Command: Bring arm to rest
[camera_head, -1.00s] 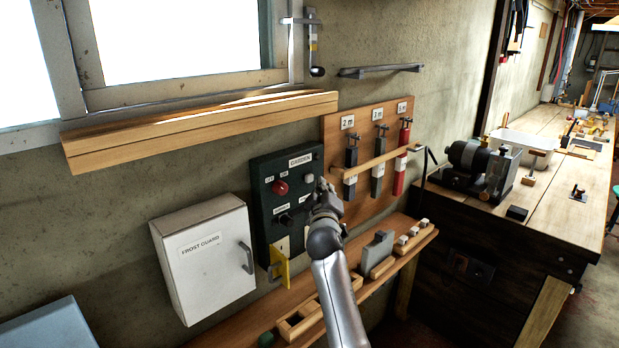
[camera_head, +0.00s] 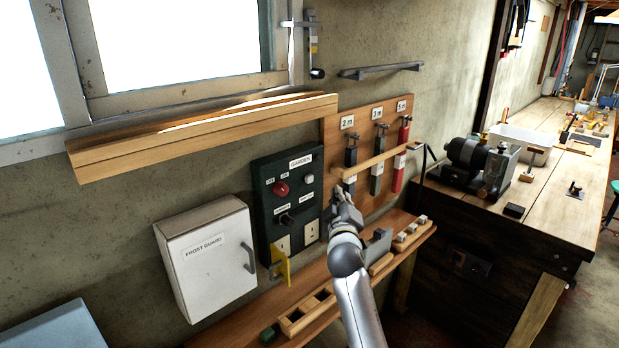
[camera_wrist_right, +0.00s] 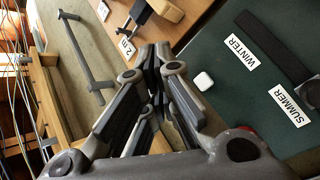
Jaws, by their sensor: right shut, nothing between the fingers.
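My right arm comes up from the bottom of the head view. Its gripper (camera_head: 343,200) is shut and empty, in front of the wall just right of the dark green GARDEN panel (camera_head: 262,203). The right wrist view also shows the shut fingers (camera_wrist_right: 155,62), pointing toward the wooden tool board's edge, with the green panel (camera_wrist_right: 230,110) on the right. The panel carries a red button (camera_head: 281,188), a pale round button (camera_head: 308,179) and a black knob (camera_head: 287,220). My left gripper is in neither view.
A white FROST GUARD box (camera_head: 205,262) hangs left of the panel. A tool board (camera_head: 370,202) with several clamps is to the right. A shelf (camera_head: 285,290) with wooden blocks runs below. A workbench (camera_head: 530,190) with a grinder (camera_head: 480,162) stands at right.

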